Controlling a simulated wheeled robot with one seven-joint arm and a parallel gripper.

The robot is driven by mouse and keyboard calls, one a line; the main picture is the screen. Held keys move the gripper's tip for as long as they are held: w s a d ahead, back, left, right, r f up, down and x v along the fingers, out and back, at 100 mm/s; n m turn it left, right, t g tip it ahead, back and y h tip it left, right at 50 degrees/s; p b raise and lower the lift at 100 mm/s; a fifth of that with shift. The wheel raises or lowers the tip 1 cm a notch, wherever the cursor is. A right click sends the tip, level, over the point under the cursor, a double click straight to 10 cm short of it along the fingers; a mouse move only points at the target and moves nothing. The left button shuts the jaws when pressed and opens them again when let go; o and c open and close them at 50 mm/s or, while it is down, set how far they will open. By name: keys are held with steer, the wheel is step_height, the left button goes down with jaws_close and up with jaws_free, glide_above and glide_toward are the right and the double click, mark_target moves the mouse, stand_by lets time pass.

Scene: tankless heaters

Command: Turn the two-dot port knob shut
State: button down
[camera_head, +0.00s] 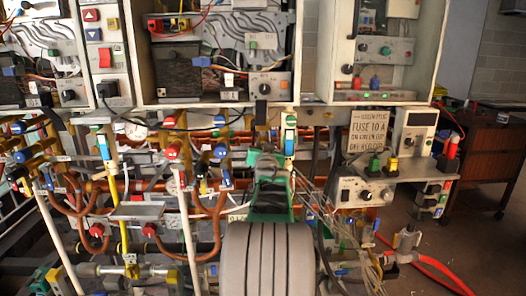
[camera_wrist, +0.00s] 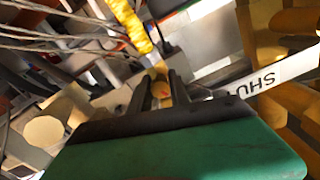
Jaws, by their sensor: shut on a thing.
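My gripper (camera_head: 268,160) reaches up and forward into the pipework in the head view, its green body in front of the pipes. In the wrist view its two dark fingers (camera_wrist: 161,92) are shut on a small tan-orange piece (camera_wrist: 162,89) with a reddish spot, which looks like a knob. I cannot make out two dots on it. In the head view the fingers and arm hide this piece. A white strip lettered "SHU" (camera_wrist: 270,72) lies just right of the fingers in the wrist view, partly cut off by my gripper.
A yellow braided hose (camera_wrist: 130,22) runs close above the fingers. Thin loose wires (camera_head: 318,205) hang right of my gripper. Copper pipes with red and blue knobs crowd the left. A grey control box (camera_head: 364,192) stands right. Open floor (camera_head: 455,240) lies farther right.

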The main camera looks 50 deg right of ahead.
stand_by(0.4)
steer(key=c, duration=1.2)
jaws_free()
steer(key=v, duration=0.7)
steer(key=shift+s+a+b, duration=0.25)
steer(key=shift+s+b, duration=0.05)
steer(key=shift+b, duration=0.15)
